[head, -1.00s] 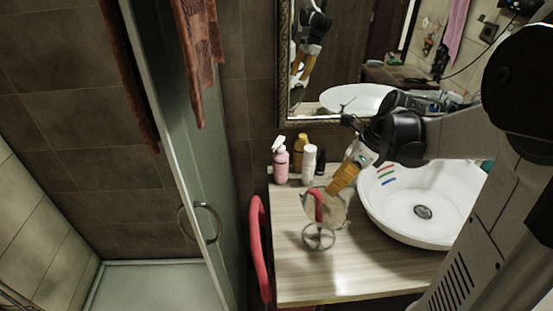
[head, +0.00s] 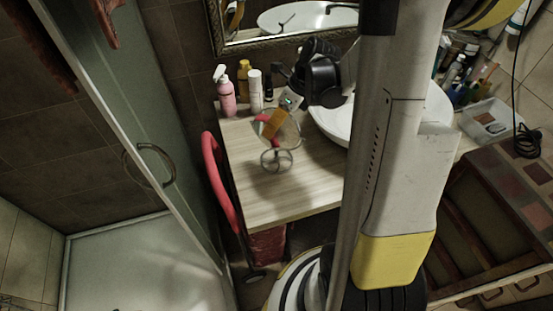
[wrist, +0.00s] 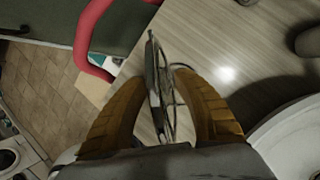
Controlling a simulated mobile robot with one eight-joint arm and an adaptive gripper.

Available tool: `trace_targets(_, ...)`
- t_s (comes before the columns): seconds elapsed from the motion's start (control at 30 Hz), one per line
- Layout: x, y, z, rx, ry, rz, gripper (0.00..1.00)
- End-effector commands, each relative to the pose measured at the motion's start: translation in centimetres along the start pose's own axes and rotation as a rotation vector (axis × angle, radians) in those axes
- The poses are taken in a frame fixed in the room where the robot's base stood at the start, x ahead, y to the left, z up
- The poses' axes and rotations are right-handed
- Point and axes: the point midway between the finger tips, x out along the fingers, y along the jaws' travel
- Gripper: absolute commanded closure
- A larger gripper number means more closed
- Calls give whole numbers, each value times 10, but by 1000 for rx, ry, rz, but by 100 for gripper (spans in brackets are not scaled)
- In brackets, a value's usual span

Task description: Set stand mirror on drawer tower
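The stand mirror (head: 276,160), with a round wire-like base, shows over the left part of the wood-grain counter. I cannot tell whether its base touches the counter. My gripper (head: 280,118) is at its upper part. In the wrist view, the mirror (wrist: 159,95) is seen nearly edge-on between the two brown fingers of my gripper (wrist: 160,80), which look closed on it. A dark wooden unit with patchwork squares and handles (head: 505,185), lower right in the head view, looks like the drawer tower. My arm hides part of the space between.
A pink spray bottle (head: 227,95) and several other bottles stand at the back of the counter (head: 250,190). The white basin (head: 436,108) is right of the mirror. A red curved frame (head: 217,180) stands at the counter's left edge. A clear tray (head: 490,122) is beyond.

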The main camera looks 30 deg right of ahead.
Motion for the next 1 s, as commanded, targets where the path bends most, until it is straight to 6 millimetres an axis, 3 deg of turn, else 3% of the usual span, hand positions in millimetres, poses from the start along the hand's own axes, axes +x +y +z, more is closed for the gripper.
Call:
trace_targets(0.2, 1, 0, 0, 0, 0, 0, 65)
trace_targets(0.33, 1, 0, 0, 0, 0, 0, 100)
trace_targets(0.8, 0, 0, 1, 0, 0, 0, 100)
trace_targets(1.0, -28, 7, 12, 0, 0, 0, 100)
